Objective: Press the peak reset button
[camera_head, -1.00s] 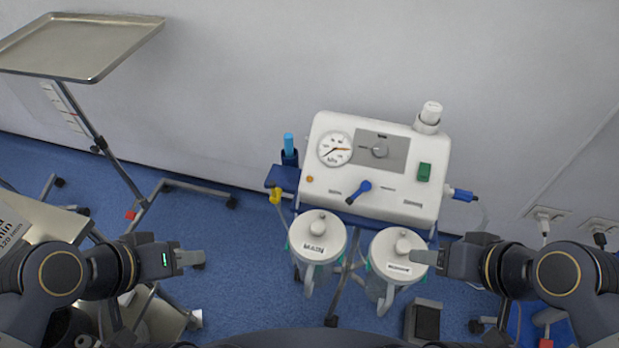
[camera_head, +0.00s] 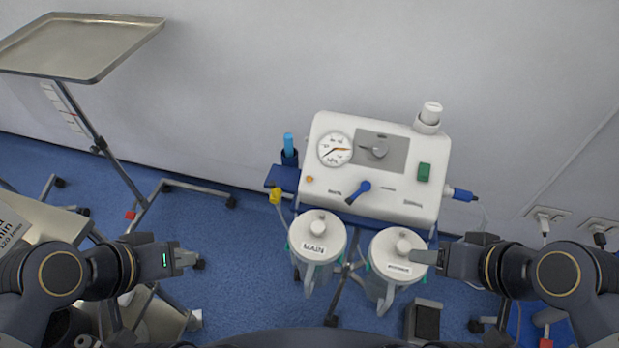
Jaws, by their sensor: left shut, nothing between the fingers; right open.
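A white suction unit (camera_head: 400,203) stands near the wall in the middle. A small round orange button (camera_head: 309,179) sits below the gauge at the panel's left. No label naming it as peak reset can be read. My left gripper (camera_head: 190,259) is shut and empty, left of and below the unit, well apart from the button. My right gripper (camera_head: 428,257) is open and shows beside the right canister's lid.
Two lidded canisters, one marked MAIN (camera_head: 317,237) and another (camera_head: 400,254), hang before the unit. A yellow-tipped hose (camera_head: 276,197) is at its left. A metal tray stand (camera_head: 75,46) is at upper left. Blue floor is open between stand and unit.

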